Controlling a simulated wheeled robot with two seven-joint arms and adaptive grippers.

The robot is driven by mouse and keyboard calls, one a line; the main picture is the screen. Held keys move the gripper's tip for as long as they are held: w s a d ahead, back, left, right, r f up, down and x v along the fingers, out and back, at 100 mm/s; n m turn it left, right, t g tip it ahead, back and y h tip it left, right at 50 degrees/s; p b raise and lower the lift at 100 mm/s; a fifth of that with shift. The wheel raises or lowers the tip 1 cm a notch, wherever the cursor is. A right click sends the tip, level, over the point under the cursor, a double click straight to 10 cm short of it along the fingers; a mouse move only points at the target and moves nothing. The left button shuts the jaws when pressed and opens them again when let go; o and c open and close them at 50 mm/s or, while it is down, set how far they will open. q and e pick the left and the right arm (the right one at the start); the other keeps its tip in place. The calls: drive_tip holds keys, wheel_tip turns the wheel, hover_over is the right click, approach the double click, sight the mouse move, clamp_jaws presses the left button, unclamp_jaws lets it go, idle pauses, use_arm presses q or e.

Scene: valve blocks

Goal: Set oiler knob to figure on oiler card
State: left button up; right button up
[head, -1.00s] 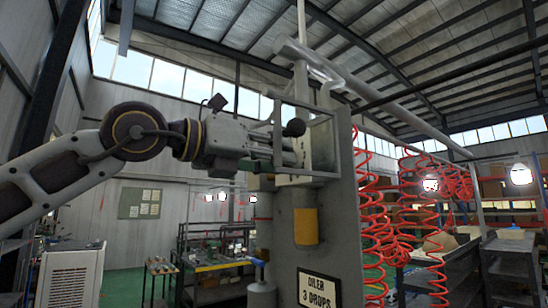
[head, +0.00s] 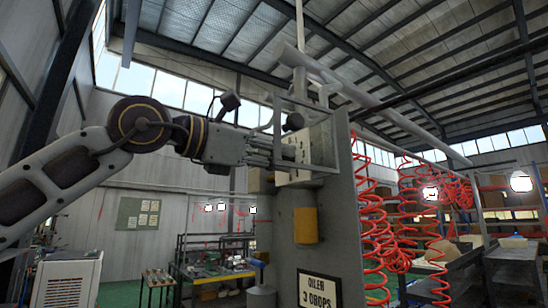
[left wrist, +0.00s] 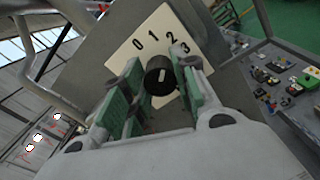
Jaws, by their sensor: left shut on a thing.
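The oiler knob (left wrist: 159,76) is a round black knob with a short pale mark, in front of a cream dial plate (left wrist: 122,58) with the figures 0, 1, 2 and 3. I cannot tell for sure which figure the mark points at. My left gripper (left wrist: 161,70) has its green-padded fingers on either side of the knob and is shut on it. In the head view my left gripper (head: 272,152) reaches the dial box from the left, and the knob is hidden there. The oiler card (head: 317,289) reads "OILER 3 DROPS". My right gripper is out of view.
A grey panel (head: 343,215) stands beside the dial, with a metal frame (head: 276,125) around the box. A yellow part (head: 306,225) sits below. Red coiled hoses (head: 367,210) hang to the right. A workbench (head: 215,270) stands behind.

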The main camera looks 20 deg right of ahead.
use_arm(q)
drive_tip(key=shift+m, duration=3.8)
drive_tip(key=o, duration=1)
drive_tip(key=shift+v, duration=6.05)
drive_tip(key=shift+d, duration=0.1)
